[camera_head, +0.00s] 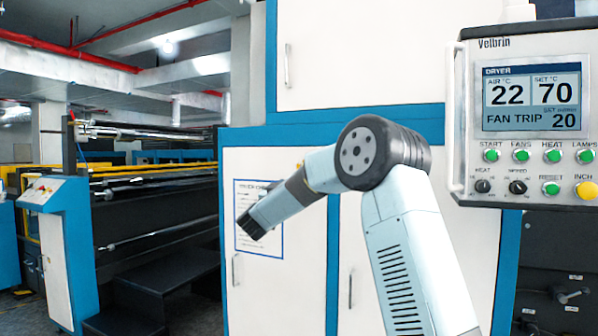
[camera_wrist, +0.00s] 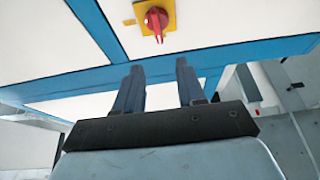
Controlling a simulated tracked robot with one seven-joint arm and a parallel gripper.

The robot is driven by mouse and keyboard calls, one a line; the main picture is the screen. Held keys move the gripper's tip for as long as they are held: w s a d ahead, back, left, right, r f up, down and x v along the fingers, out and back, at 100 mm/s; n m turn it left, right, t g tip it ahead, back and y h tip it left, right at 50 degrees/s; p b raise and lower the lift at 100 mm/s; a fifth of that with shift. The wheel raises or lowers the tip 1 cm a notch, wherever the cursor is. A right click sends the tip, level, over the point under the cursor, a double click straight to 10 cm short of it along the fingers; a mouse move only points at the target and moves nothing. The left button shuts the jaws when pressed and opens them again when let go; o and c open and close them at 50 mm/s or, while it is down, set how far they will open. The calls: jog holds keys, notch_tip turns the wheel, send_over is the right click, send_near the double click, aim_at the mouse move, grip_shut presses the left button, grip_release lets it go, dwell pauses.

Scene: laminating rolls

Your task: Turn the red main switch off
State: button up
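The red main switch (camera_wrist: 156,22) is a rotary knob on a yellow plate (camera_wrist: 141,12), fixed to a white panel with blue edging. It shows at the top of the wrist view, with its red handle running roughly up and down in the picture. My gripper (camera_wrist: 161,76) is open and empty, its two fingers apart, and the switch lies beyond the fingertips, not touched. In the head view my gripper (camera_head: 248,229) is in front of the white cabinet, near a framed notice. There the arm hides the switch; only a small yellow bit (camera_head: 299,164) shows beside the arm.
A control panel (camera_head: 530,115) reading "FAN TRIP" hangs at the right, with green buttons and a yellow one. White cabinet doors (camera_head: 365,50) with blue frames stand behind my arm. A roller machine (camera_head: 160,215) and a blue console (camera_head: 60,240) are at the left.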

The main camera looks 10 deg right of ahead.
jog(key=x, duration=1.2)
jog(key=shift+w+d+r, duration=0.15)
jog(key=shift+w+d, duration=0.05)
jog(key=shift+w, duration=0.1)
jog(key=shift+c, duration=0.3)
jog(key=shift+s, duration=0.1)
grip_shut()
